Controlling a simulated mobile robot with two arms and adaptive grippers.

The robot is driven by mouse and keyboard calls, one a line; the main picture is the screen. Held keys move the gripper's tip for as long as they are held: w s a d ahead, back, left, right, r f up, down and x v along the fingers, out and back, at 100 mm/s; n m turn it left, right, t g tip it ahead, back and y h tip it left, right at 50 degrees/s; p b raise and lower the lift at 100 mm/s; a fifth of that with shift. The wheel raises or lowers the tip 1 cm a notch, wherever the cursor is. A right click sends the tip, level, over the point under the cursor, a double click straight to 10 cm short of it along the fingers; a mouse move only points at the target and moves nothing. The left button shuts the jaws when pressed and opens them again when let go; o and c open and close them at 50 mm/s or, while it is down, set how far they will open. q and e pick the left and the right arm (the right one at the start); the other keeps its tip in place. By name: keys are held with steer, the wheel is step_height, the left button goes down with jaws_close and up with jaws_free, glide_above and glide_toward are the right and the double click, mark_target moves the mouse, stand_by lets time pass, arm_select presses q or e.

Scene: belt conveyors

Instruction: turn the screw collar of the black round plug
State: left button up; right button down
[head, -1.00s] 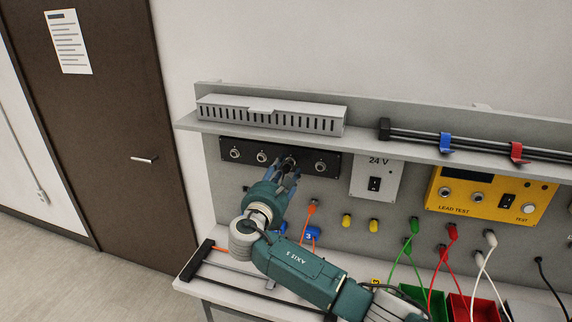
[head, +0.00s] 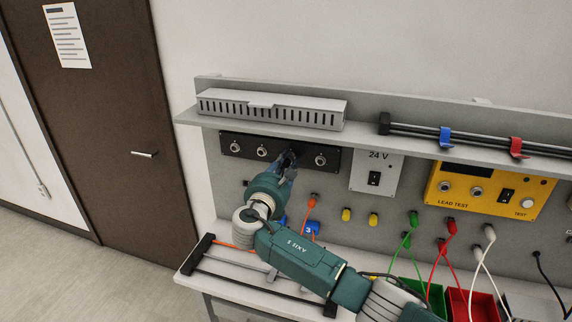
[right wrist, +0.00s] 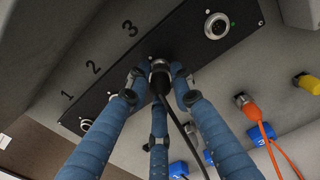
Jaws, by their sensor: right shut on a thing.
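The black round plug (right wrist: 158,84) sits in the third socket from the left of the black panel (right wrist: 185,48). Its metal screw collar (right wrist: 160,65) shows between my fingertips in the right wrist view. A black cable (right wrist: 183,130) runs down from the plug. My right gripper (head: 288,157) is at that socket in the head view. Its three blue fingers (right wrist: 159,76) are closed around the plug at its collar in the right wrist view. In the head view my fingers hide the plug. My left gripper is in neither view.
A grey shelf (head: 360,144) with a slotted cover (head: 270,108) overhangs the panel closely. A 24 V box (head: 377,165) and a yellow lead tester (head: 485,190) stand to the right. An orange lead (right wrist: 262,125) hangs close by the fingers.

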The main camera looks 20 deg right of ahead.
steer(key=shift+f+m+b, duration=0.2)
steer(key=shift+m+b, duration=0.9)
steer(key=shift+b, duration=0.1)
steer(key=m+b, duration=0.8)
steer(key=shift+f, duration=0.15)
steer(key=m+b, duration=0.9)
steer(key=shift+b, duration=0.3)
steer(key=shift+m+b, duration=1.7)
steer(key=shift+m, duration=0.5)
steer(key=c, duration=1.5)
jaws_free()
steer(key=shift+r, duration=0.2)
